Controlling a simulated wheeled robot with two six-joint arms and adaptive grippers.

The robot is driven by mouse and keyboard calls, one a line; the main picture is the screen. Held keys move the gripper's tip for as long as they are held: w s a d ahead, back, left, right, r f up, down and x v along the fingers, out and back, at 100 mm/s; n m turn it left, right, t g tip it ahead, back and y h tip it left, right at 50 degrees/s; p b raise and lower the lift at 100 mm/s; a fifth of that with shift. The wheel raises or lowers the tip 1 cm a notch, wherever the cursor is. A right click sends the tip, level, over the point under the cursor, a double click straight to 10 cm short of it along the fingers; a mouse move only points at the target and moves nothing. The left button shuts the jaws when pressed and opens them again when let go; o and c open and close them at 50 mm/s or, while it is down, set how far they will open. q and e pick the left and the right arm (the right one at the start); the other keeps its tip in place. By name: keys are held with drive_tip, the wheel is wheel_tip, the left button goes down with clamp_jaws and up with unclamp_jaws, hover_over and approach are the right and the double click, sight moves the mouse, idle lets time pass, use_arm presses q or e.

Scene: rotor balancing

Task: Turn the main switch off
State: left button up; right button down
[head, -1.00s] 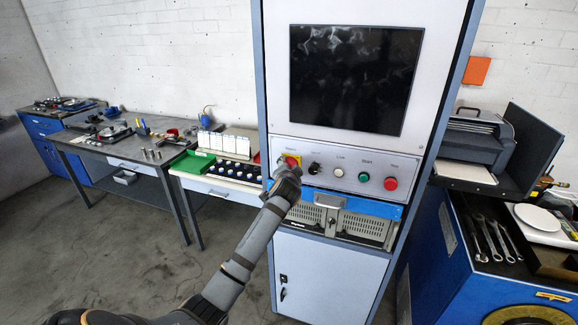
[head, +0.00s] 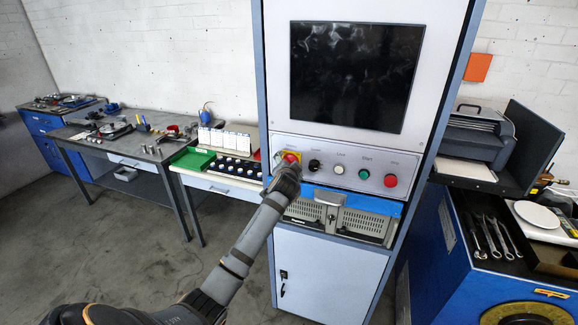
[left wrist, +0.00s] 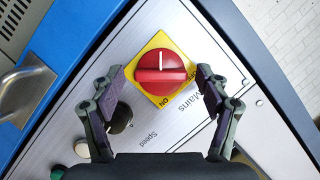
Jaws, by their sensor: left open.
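The main switch (left wrist: 161,72) is a red rotary knob on a yellow square plate, labelled "Mains", on the cabinet's control panel. In the left wrist view its white mark points up in the picture and "ON" is printed at the plate's lower edge. It also shows in the head view (head: 291,157), partly covered by my gripper. My left gripper (left wrist: 160,80) is open, with one finger on each side of the knob, and no clear contact shows. In the head view my left gripper (head: 287,172) is in front of the panel's left end. My right gripper is not in view.
The black Speed knob (left wrist: 120,118) is close to one finger. A white lamp (head: 339,169), green Start button (head: 364,174) and red button (head: 390,181) sit further right. A dark screen (head: 352,75) is above; a drawer handle (head: 329,197) is below.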

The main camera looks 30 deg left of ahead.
use_arm(q)
drive_tip(key=v, duration=1.2)
